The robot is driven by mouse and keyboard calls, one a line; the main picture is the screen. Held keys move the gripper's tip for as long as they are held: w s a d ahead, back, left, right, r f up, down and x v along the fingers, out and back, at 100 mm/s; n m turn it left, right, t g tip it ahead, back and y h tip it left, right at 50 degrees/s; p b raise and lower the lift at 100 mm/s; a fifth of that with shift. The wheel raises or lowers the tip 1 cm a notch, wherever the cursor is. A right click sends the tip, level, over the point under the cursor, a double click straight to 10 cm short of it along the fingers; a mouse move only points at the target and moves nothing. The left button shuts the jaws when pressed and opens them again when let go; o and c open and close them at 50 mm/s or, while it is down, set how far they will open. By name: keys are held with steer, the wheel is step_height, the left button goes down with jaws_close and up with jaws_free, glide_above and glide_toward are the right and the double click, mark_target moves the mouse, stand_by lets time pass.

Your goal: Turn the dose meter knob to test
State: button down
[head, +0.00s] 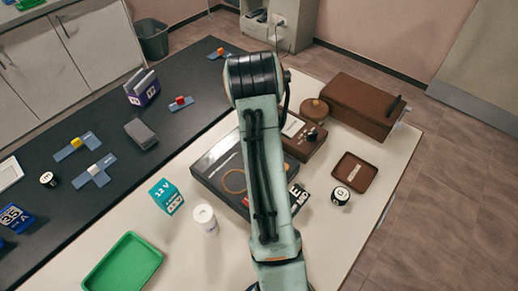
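A small brown box with a pale panel (293,125) and a black knob (312,135) stands on the white table, right of my arm. It looks like the dose meter, but its markings are too small to read, so I cannot tell the knob's setting. Part of the box is hidden behind my arm. My arm rises from the bottom of the head view to a black joint at the top middle. My gripper is not visible; it seems hidden behind the arm.
A dark flat case (215,165) lies partly under my arm's view. A green tray (123,262) is front left.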

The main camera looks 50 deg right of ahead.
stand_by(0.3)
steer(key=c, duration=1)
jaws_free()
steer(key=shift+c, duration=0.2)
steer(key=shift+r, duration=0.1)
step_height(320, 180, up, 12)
